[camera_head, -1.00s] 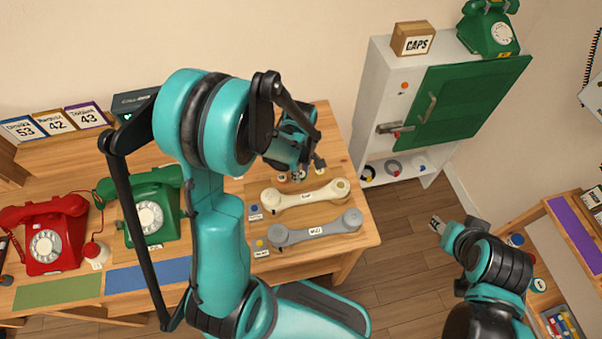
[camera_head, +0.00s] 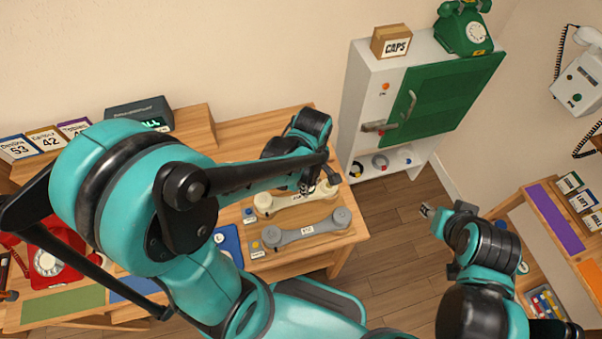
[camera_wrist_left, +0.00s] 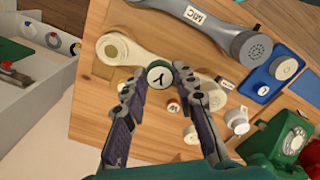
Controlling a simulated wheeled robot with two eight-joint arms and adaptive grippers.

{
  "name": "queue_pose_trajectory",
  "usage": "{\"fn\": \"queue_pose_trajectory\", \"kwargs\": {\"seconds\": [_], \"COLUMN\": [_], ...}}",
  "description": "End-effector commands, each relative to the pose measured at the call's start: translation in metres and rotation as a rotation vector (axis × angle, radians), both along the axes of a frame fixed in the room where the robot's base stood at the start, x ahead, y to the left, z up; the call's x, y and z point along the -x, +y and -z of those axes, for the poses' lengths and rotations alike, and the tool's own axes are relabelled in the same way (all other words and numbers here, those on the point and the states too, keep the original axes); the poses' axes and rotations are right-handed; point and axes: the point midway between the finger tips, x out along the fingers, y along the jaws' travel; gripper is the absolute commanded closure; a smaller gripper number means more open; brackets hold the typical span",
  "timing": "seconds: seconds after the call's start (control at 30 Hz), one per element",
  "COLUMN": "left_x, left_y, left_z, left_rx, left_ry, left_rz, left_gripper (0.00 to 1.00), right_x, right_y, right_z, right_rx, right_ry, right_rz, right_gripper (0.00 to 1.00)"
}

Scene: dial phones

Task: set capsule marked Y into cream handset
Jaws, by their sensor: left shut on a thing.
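The capsule marked Y (camera_wrist_left: 159,75) is a round white piece with a dark green rim, held between the fingertips of my left gripper (camera_wrist_left: 152,78). In the head view my left gripper (camera_head: 320,186) is over the right part of the cream handset (camera_head: 296,205). In the left wrist view the cream handset's round, open end (camera_wrist_left: 114,47) shows just beyond the fingertips; the capsule and fingers hide part of its body. I cannot tell whether the capsule touches the handset. My right gripper (camera_head: 427,211) hangs over the floor; its opening is too small to judge.
A grey handset (camera_head: 300,234) lies in front, parallel to the cream one. A blue mat (camera_head: 229,256) with a white capsule is to the left. A white cabinet (camera_head: 360,95) with a green door stands right of the table. Small loose caps lie near the fingers.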

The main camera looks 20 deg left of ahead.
Motion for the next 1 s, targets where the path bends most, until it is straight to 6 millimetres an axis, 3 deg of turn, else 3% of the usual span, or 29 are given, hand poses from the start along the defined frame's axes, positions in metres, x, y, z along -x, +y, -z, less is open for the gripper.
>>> {"fn": "queue_pose_trajectory", "kwargs": {"seconds": [0.07, 0.3, 0.4, 0.67, 1.0], "left_x": [-0.007, -0.058, -0.069, -0.072, -0.072], "left_y": [-0.008, -0.036, -0.042, -0.043, -0.043], "left_z": [-0.003, 0.0, 0.002, 0.015, 0.047], "left_rx": [0.0, 0.0, 0.0, 0.0, 0.0], "left_ry": [0.0, -0.001, -0.001, -0.001, -0.001], "left_rz": [0.003, 0.001, 0.0, 0.0, 0.0], "left_gripper": [0.95, 0.95, 0.95, 0.95, 0.95], "right_x": [0.0, 0.0, 0.0, 0.0, 0.0], "right_y": [0.0, 0.0, 0.0, 0.0, 0.0], "right_z": [-0.001, 0.001, 0.002, 0.012, 0.037], "right_rx": [0.0, 0.0, 0.0, 0.0, 0.0], "right_ry": [0.0, 0.0, 0.0, 0.0, 0.0], "right_rz": [0.0, 0.0, 0.0, 0.0, 0.0], "right_gripper": [0.6, 0.6, 0.6, 0.6, 0.6]}}
